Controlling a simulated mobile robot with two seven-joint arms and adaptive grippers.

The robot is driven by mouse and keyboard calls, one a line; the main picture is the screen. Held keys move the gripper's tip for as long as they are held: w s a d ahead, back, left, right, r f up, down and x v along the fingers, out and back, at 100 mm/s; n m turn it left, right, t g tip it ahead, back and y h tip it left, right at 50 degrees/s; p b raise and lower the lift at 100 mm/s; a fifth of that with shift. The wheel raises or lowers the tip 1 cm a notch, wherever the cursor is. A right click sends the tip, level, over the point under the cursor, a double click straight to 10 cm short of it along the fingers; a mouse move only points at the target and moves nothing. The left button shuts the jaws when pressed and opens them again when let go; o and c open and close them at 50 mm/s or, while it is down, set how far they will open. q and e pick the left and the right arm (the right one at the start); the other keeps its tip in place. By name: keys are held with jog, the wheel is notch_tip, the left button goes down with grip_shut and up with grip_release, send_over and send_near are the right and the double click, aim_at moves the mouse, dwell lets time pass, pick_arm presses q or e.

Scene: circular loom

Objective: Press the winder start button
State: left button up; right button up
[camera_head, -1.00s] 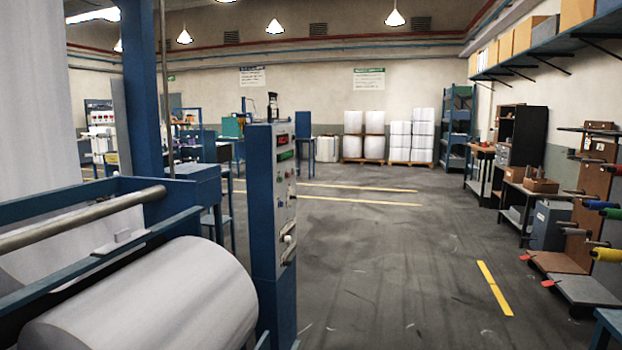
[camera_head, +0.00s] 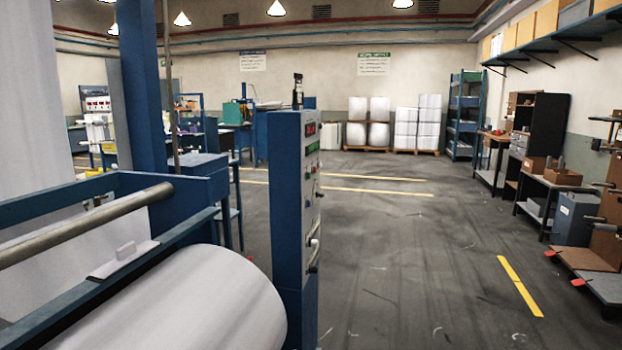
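A blue control post (camera_head: 288,200) stands at the centre, just right of the winder's white roll (camera_head: 190,310). Its narrow panel (camera_head: 310,190) faces right and is seen at a steep angle. It carries a red display, a green display and several small buttons and knobs. I cannot tell from this angle which button is the winder start button. Neither of my grippers is in view.
The winder's blue frame (camera_head: 185,205) and metal bar (camera_head: 90,225) fill the near left. Open grey floor (camera_head: 410,270) lies right of the post, with yellow floor lines. Shelves and a workbench (camera_head: 550,195) line the right wall. Stacked white rolls (camera_head: 370,122) stand at the back.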

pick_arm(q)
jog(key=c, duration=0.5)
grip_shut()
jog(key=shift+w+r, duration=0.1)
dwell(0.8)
